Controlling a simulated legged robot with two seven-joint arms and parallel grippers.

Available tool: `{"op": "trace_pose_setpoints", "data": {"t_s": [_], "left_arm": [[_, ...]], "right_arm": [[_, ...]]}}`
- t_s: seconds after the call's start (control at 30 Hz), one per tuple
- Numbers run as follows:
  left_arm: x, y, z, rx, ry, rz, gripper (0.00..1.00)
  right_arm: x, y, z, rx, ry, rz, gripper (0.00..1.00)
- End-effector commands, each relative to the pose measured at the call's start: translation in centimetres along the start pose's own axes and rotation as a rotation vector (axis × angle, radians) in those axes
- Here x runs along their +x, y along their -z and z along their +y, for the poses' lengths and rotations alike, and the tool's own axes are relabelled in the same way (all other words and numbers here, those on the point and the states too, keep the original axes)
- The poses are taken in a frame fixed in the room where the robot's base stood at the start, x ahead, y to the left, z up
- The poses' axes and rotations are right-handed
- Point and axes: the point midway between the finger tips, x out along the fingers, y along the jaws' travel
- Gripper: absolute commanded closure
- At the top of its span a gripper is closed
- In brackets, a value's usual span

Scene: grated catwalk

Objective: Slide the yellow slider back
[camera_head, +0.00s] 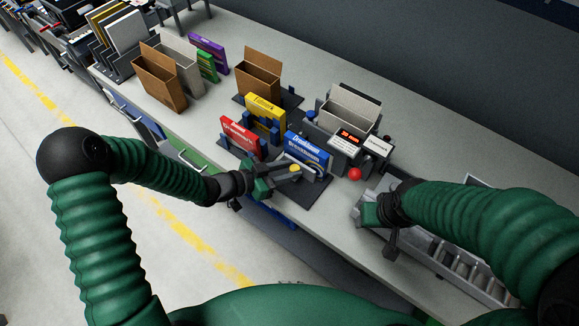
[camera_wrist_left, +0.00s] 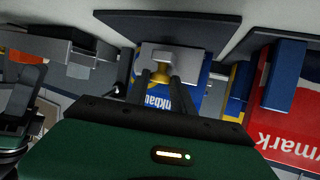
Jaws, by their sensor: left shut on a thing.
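The yellow slider (camera_head: 295,168) is a small knob on a grey plate in front of the blue box (camera_head: 307,151). My left gripper (camera_head: 287,172) reaches it from the left and is shut on it. In the left wrist view, the slider (camera_wrist_left: 161,76) shows between the two dark fingertips (camera_wrist_left: 163,82), below a grey block. The blue box (camera_wrist_left: 188,96) is behind it there, with its lettering upside down. My right gripper (camera_head: 388,238) is over the grey tray at the right; its fingers are mostly hidden, so I cannot tell their state.
Red box (camera_head: 240,137) and yellow box (camera_head: 265,113) stand beside the blue one. A red button (camera_head: 354,174) and a small display (camera_head: 348,137) are right of the slider. An open carton (camera_head: 348,105) stands behind. The grey tray (camera_head: 447,262) has several slots.

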Motion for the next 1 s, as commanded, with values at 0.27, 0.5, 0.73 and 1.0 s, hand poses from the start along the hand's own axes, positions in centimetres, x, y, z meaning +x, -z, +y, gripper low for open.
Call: {"op": "trace_pose_setpoints", "data": {"t_s": [0.27, 0.5, 0.73, 1.0], "left_arm": [[-1.4, -0.7, 0.6, -0.002, 0.001, -0.004, 1.00], [-1.4, -0.7, 0.6, -0.002, 0.001, -0.004, 0.52], [-1.4, -0.6, 0.6, -0.001, 0.001, -0.003, 0.51], [-2.0, -0.6, 0.5, 0.000, 0.002, -0.003, 0.51]], "right_arm": [[-0.5, 0.1, 0.0, 0.000, 0.000, 0.000, 0.48], [-0.5, 0.1, 0.0, 0.000, 0.000, 0.000, 0.48], [-0.5, 0.1, 0.0, 0.000, 0.000, 0.000, 0.48], [-0.5, 0.1, 0.0, 0.000, 0.000, 0.000, 0.48]]}}
